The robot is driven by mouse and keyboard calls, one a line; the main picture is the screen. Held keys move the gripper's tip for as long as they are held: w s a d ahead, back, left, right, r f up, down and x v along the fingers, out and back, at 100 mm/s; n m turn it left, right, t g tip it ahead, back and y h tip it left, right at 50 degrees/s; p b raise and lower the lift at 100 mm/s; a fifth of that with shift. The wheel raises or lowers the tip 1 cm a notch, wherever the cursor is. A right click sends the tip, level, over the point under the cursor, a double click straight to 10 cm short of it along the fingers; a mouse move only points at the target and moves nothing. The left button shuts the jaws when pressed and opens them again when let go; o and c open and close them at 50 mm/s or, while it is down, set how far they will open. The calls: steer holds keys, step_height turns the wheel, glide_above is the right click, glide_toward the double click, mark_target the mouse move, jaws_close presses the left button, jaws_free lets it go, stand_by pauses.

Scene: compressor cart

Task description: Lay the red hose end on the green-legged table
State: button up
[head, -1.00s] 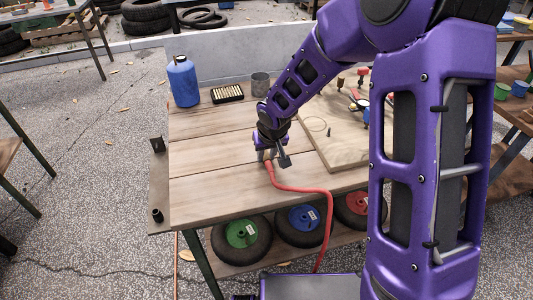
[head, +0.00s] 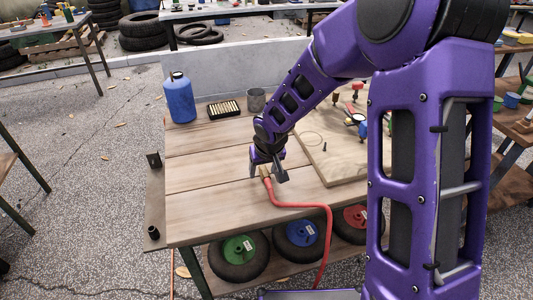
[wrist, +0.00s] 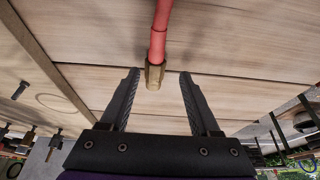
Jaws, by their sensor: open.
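The red hose (head: 300,204) lies on the wooden top of the green-legged table (head: 205,205) and bends down over its front edge. Its brass end (head: 265,173) rests on or just above the planks; contact is hard to tell. My gripper (head: 266,174) is low over the tabletop at that end. In the wrist view, my gripper (wrist: 160,74) is open, and the brass end (wrist: 154,76) shows between the fingertips with a gap on both sides. The red hose (wrist: 161,30) runs away from the gripper there.
A blue bottle (head: 180,98), a dark tray of brass-coloured pieces (head: 224,110) and a grey cup (head: 256,100) stand at the back. A tan board (head: 340,172) with fittings is at right. Wheels with green (head: 238,248), blue and red hubs sit below. The left tabletop is clear.

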steer(key=p+v, duration=0.5)
steer(key=v, duration=1.1)
steer(key=shift+r, duration=0.15)
